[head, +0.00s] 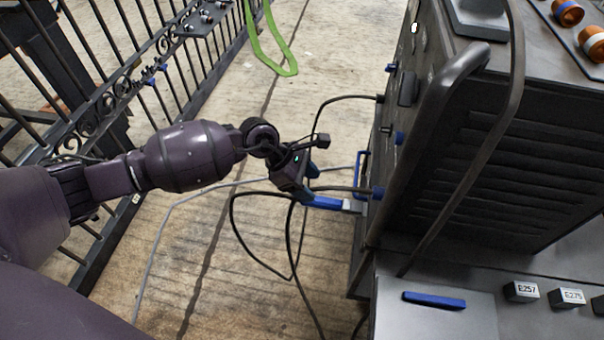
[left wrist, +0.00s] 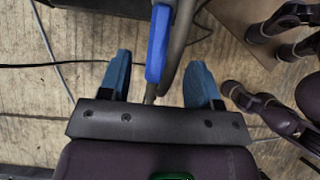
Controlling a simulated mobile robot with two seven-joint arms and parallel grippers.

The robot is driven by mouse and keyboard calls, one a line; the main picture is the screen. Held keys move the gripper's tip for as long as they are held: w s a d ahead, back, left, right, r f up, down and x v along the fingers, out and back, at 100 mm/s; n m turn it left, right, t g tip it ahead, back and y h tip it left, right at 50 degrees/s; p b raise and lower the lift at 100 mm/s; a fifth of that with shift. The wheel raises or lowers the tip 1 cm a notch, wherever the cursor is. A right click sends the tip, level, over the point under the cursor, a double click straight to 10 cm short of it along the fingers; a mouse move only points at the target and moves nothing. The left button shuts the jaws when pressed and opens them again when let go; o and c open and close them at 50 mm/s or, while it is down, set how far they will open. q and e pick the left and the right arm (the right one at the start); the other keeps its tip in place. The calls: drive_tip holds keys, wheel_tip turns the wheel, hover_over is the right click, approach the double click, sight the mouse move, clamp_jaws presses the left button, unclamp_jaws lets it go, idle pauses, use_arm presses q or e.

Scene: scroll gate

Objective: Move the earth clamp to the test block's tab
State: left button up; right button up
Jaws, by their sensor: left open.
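A blue-handled piece with a grey end (head: 327,203), which looks like the earth clamp, is low at the near left side of the dark machine. My left gripper (head: 305,181) is open right beside it, over the floor. In the left wrist view, a blue handle (left wrist: 157,45) with grey metal beside it lies ahead of and between the two spread blue fingers of my left gripper (left wrist: 158,64). I cannot tell whether the fingers touch it. The test block and its tab cannot be made out for certain.
The dark machine (head: 490,160) with a thick handle fills the right. A grey ledge (head: 450,325) carries a blue bar (head: 434,300) and labelled blocks (head: 522,291). Black cables (head: 235,225) loop on the floor. An iron gate (head: 110,75) stands left; a green strap (head: 285,68) lies behind.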

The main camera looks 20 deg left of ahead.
sight(320, 199)
use_arm(q)
drive_tip(key=b+x, duration=0.1)
drive_tip(key=x, duration=0.5)
drive_tip(key=shift+d+f+b, duration=0.1)
drive_tip(key=shift+f+b, duration=0.25)
drive_tip(key=shift+d+f, duration=0.35)
drive_tip(key=shift+w, duration=0.1)
clamp_jaws()
drive_tip(key=c, duration=0.7)
unclamp_jaws()
drive_tip(key=shift+c, duration=0.2)
clamp_jaws()
drive_tip(key=shift+a, duration=0.35)
drive_tip(key=shift+a+r, duration=0.1)
drive_tip(key=shift+a, duration=0.25)
